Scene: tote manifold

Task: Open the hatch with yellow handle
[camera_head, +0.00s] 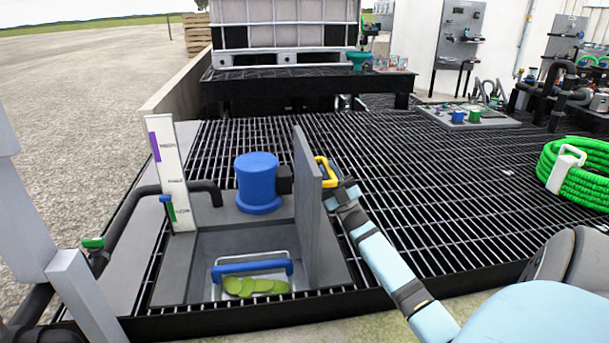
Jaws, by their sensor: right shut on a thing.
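The hatch (306,215) is a grey panel standing about upright at the right side of a recess in the grated floor. Its yellow handle (321,161) is on the panel's right face. My right gripper (331,184) is shut on the yellow handle, with the light blue arm reaching up from the lower right. The fingertips are small and partly hidden at the handle. The open recess (214,245) shows a blue handle (250,267) and yellow-green round pieces (250,286) inside. My left gripper is not in view; only grey arm parts show at the left edge.
A blue cylinder (257,180) stands just behind the recess. A white gauge board (170,175) and black pipes stand to the left. A green hose coil (590,180) lies at the right. The grating (430,190) right of the hatch is mostly clear.

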